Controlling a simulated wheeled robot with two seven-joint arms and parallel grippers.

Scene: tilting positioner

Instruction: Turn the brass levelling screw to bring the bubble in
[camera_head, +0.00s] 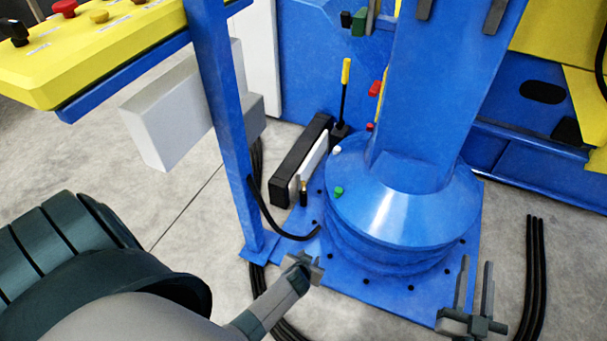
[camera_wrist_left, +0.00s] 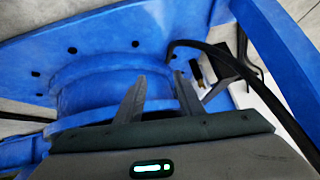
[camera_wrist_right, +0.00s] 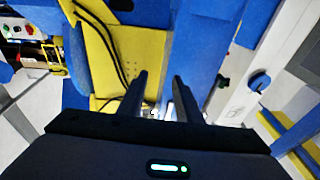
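A small upright piece with a brass-coloured top (camera_head: 303,186) stands beside the long black-and-white box (camera_head: 290,172), left of the round blue base (camera_head: 395,230). It seems to show, small and dark, in the left wrist view (camera_wrist_left: 197,70). I cannot make out a bubble. My left gripper (camera_head: 308,266) is below and apart from the brass-topped piece, near the blue floor plate's front edge. Its two fingers are spread with nothing between them in the left wrist view (camera_wrist_left: 158,92). My right gripper (camera_head: 475,280) is open and empty at the base's right; it also shows in the right wrist view (camera_wrist_right: 160,88).
A blue upright post (camera_head: 225,125) and a black cable (camera_head: 268,215) stand left of the box. A yellow-handled lever (camera_head: 345,85) rises behind it. A yellow control panel (camera_head: 95,45) is at upper left. Black cables (camera_head: 533,270) lie on the floor at right.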

